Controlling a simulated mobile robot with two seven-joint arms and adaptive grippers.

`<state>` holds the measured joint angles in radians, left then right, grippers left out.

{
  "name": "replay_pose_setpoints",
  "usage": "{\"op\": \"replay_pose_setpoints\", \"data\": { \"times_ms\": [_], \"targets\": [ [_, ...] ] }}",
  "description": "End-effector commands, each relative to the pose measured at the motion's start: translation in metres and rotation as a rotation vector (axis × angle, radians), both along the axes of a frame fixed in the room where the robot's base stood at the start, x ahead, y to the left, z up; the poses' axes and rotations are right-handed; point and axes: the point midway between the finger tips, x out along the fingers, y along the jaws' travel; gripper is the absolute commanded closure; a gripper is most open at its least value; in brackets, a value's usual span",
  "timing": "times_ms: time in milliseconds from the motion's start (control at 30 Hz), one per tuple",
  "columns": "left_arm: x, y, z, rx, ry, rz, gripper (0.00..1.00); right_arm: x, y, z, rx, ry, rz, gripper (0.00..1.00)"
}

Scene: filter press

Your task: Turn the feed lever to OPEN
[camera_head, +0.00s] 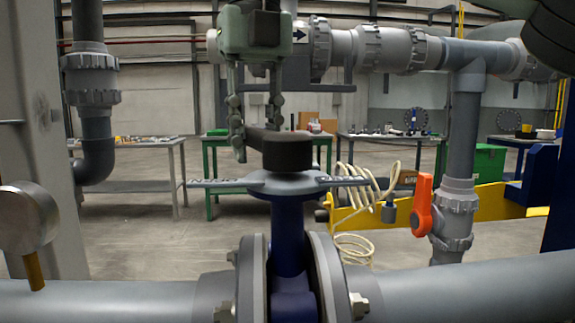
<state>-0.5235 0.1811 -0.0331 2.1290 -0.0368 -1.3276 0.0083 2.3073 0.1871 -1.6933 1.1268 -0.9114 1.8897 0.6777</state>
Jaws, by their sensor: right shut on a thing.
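The feed lever (285,152) is a black hub with a short dark handle on top of a blue valve (287,235). Its handle points away from me and a little left. A grey plate (262,183) under the hub carries markings near both ends that are too small to read. My right gripper (258,138) reaches down from above, its fingers on either side of the handle and shut on it. The far part of the handle is partly hidden by the hub and the fingers. My left gripper is not in view.
A large grey pipe (470,286) crosses the front. A round gauge (27,217) stands at the left, and a valve with an orange handle (422,205) at the right. Grey pipework (385,48) runs above, behind the gripper. Work tables (150,143) stand farther back.

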Motion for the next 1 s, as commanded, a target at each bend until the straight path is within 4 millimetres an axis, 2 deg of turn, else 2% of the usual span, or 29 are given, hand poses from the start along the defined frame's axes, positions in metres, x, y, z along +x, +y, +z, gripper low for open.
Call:
{"op": "replay_pose_setpoints", "data": {
  "times_ms": [33,100,333,533,867,1000],
  "targets": [
    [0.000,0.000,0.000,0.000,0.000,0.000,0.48,0.000,0.000,0.000,0.000,0.000,0.000,0.93],
    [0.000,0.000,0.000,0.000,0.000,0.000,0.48,0.000,0.000,0.000,0.000,0.000,0.000,1.00],
    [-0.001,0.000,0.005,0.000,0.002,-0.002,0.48,-0.002,0.004,0.002,0.000,0.001,0.035,1.00],
    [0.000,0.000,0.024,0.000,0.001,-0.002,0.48,-0.012,0.021,0.004,0.000,0.005,0.227,1.00],
    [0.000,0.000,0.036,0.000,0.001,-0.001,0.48,-0.022,0.035,0.001,0.002,0.005,0.391,1.00],
    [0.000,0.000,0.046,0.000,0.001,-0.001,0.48,-0.032,0.044,0.002,0.001,0.006,0.525,1.00]
  ]
}}
